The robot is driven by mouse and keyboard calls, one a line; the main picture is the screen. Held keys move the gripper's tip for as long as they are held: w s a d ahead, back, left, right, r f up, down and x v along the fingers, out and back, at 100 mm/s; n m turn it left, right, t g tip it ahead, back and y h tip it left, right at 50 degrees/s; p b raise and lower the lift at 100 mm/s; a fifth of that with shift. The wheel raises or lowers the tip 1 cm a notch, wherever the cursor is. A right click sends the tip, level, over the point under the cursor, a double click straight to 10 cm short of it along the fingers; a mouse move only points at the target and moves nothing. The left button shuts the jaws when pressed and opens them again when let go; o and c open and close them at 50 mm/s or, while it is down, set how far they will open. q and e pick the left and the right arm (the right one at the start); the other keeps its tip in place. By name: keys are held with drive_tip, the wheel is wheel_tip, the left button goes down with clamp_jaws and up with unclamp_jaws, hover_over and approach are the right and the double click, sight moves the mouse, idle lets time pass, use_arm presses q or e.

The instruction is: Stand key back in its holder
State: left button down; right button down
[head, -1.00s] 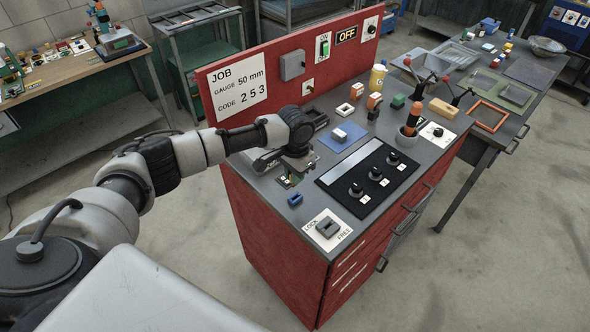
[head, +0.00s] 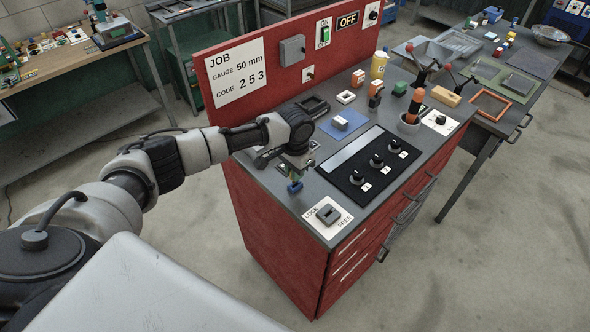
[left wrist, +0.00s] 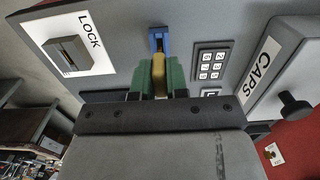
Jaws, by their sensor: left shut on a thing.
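My left gripper (head: 294,172) is over the left part of the red cabinet's grey top. In the left wrist view its green fingers (left wrist: 160,78) are shut on a yellow key (left wrist: 159,72), of which only a narrow part shows between them. The small blue holder (head: 295,187) is right at the fingertips in the head view. In the left wrist view the holder (left wrist: 160,38) lies straight ahead of the key, and the key's far end overlaps its near edge. I cannot tell whether the key is inside the holder or just above it. My right gripper is not in view.
A white LOCK/FREE plate (head: 341,224) with a grey switch (head: 328,214) is near the front corner. A black panel with knobs (head: 360,187) lies to the right. A keypad (left wrist: 211,66) and a CAPS box (left wrist: 290,75) stand close by. A red upright board (head: 285,85) bounds the back.

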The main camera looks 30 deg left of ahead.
use_arm(q)
drive_tip(key=shift+p, duration=0.4)
drive_tip(key=shift+p, duration=0.7)
idle(1.0)
drive_tip(key=shift+f+b, duration=0.85)
drive_tip(key=shift+f, duration=0.5)
drive_tip(key=c, duration=1.1)
unclamp_jaws()
drive_tip(key=shift+o, duration=0.2)
drive_tip(key=shift+r, duration=0.1)
wheel_tip(320, 180, up, 9)
drive_tip(key=shift+r+b, duration=0.15)
drive_tip(key=shift+b, duration=1.1)
drive_tip(key=shift+r, duration=0.7)
